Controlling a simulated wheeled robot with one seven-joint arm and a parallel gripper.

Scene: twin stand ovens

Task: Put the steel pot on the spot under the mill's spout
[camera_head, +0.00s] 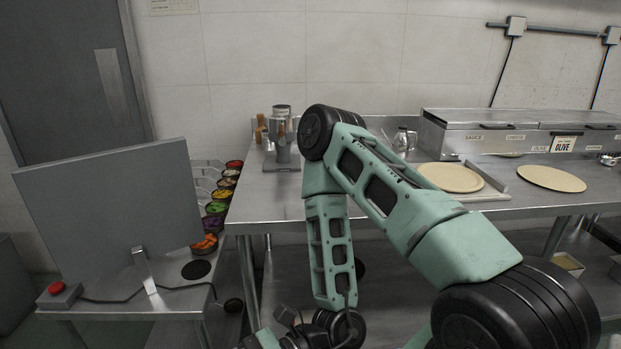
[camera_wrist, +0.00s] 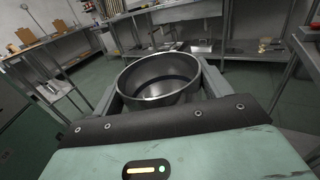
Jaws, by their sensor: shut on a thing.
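The steel pot (camera_wrist: 160,92), a round, open, shiny vessel, sits between the two fingers of my gripper (camera_wrist: 160,84) in the wrist view. The gripper is shut on it, and the pot looks empty. In the head view my arm reaches down in front of the steel counter; the gripper end is cut off at the bottom edge and the pot does not show. A grey upright device (camera_head: 282,140) on a flat base, which looks like the mill, stands at the counter's back left. Its spout and the spot under it are too small to make out.
The steel counter (camera_head: 262,200) bears dough rounds (camera_head: 452,177), a jug (camera_head: 402,141) and a lidded topping unit (camera_head: 520,138). A side table (camera_head: 110,318) with a grey panel (camera_head: 110,215) and a dark round spot (camera_head: 196,269) stands left. Topping bowls (camera_head: 214,208) line the gap between.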

